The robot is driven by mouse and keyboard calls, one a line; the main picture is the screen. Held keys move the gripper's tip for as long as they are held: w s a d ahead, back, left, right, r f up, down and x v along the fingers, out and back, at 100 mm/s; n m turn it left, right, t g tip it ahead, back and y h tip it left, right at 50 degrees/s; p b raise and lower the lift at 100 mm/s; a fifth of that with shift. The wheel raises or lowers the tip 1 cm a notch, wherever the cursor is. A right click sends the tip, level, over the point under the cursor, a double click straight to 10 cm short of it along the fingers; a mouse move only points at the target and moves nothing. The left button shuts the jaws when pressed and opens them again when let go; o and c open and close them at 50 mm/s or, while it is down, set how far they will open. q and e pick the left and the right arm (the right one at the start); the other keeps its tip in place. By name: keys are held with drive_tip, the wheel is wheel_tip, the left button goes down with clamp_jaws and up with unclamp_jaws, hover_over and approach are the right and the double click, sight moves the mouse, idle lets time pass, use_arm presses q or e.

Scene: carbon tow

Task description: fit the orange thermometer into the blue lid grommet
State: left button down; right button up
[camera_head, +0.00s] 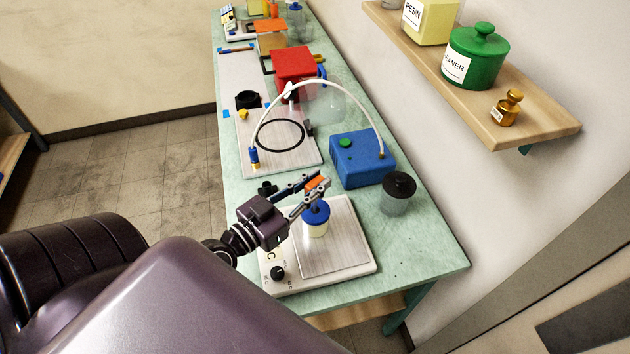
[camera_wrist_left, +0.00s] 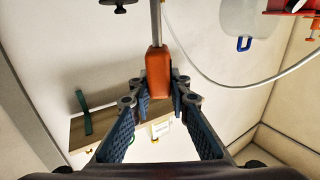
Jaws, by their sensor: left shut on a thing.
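In the head view, my left gripper (camera_head: 316,188) is shut on the orange thermometer (camera_head: 317,182) just above a jar with a blue lid (camera_head: 317,214). The lid's grommet is too small to make out. The left wrist view shows the thermometer's orange handle (camera_wrist_left: 158,75) between the blue-padded fingers (camera_wrist_left: 160,88), its metal stem running out away from the gripper. The stem's tip is not clear, so I cannot tell whether it is in the lid or only above it. The pale jar (camera_head: 316,230) stands upright on a hot plate (camera_head: 345,262). My right gripper is not in view.
A blue box (camera_head: 362,165) with a white hose stands behind the hot plate, beside a grey jar with a black lid (camera_head: 398,190). A wall shelf (camera_head: 545,120) holds a green canister (camera_head: 476,58). The bench's front right corner is clear.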

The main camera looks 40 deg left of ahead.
use_arm(q)
drive_tip(key=shift+f+b, duration=0.6)
drive_tip(key=shift+f, duration=0.25)
drive_tip(key=c, duration=1.7)
unclamp_jaws()
drive_tip(key=shift+c, duration=0.2)
drive_tip(key=s+a, duration=0.2)
drive_tip(key=s, duration=1)
drive_tip(key=shift+a, duration=0.15)
